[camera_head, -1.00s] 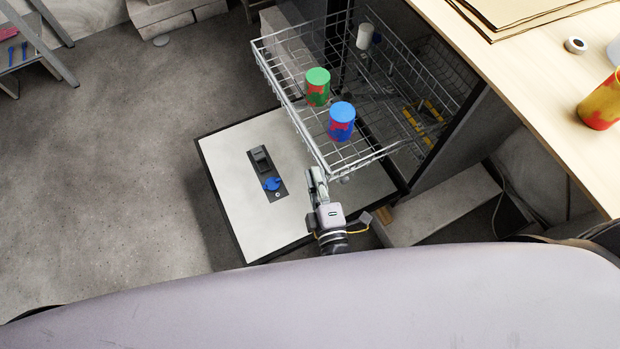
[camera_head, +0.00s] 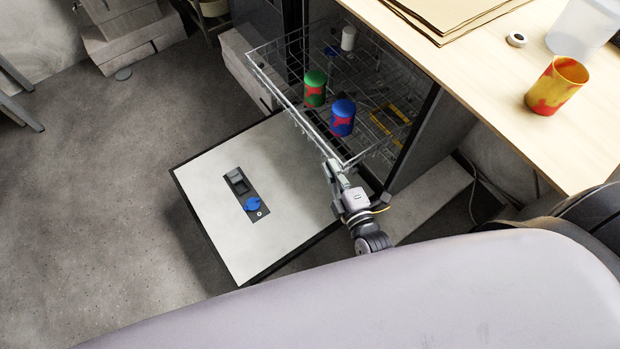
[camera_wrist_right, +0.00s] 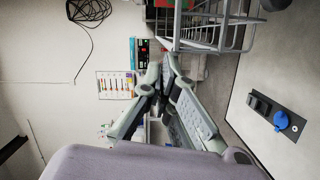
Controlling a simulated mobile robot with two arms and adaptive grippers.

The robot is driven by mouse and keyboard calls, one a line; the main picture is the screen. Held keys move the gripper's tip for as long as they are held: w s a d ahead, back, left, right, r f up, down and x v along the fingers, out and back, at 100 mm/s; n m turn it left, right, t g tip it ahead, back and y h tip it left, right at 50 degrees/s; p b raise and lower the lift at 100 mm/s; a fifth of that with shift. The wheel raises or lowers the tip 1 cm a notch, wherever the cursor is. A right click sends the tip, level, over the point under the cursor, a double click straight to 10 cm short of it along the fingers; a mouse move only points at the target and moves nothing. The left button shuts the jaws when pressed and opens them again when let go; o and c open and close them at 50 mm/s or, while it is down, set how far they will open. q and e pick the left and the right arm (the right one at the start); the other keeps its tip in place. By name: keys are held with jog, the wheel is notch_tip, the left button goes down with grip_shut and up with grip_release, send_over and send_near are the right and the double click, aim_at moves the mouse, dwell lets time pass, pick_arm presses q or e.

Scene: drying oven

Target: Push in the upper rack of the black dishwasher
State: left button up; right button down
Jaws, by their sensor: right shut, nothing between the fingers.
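The black dishwasher (camera_head: 418,150) stands under the wooden counter with its door (camera_head: 220,215) folded down. Its upper wire rack (camera_head: 285,100) is partly out over the door. It carries a green-and-red cup (camera_head: 314,90), a blue-and-red cup (camera_head: 342,118) and a white cup (camera_head: 348,38). My right gripper (camera_head: 332,168) is shut and empty at the rack's near front corner; I cannot tell whether it touches. In the right wrist view, the gripper's fingers (camera_wrist_right: 166,62) come together just below the rack (camera_wrist_right: 215,35). My left gripper is not in view.
The counter (camera_head: 480,90) at the right holds a yellow-and-red cup (camera_head: 556,86), a clear container (camera_head: 583,28), a small white roll (camera_head: 517,39) and brown sheets (camera_head: 455,15). Pale blocks (camera_head: 130,35) lie at the back left. The floor (camera_head: 100,150) left of the door is clear.

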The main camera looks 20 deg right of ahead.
aim_at(404, 126)
jog(key=w+d, duration=0.1)
jog(key=d, duration=0.3)
jog(key=w+d, duration=0.1)
jog(key=d, duration=0.2)
jog(key=w+d+b, duration=0.1)
jog(key=d, duration=0.3)
jog(key=shift+w+d+f, duration=0.1)
jog(key=shift+w+d, duration=0.25)
jog(key=shift+w, duration=0.05)
jog(key=w+d+b, duration=0.1)
jog(key=d, duration=0.3)
jog(key=w+d+b, duration=0.1)
jog(key=d, duration=0.3)
jog(key=w+d+b, duration=0.1)
jog(key=w+d, duration=0.1)
jog(key=d, duration=0.2)
jog(key=shift+d, duration=0.1)
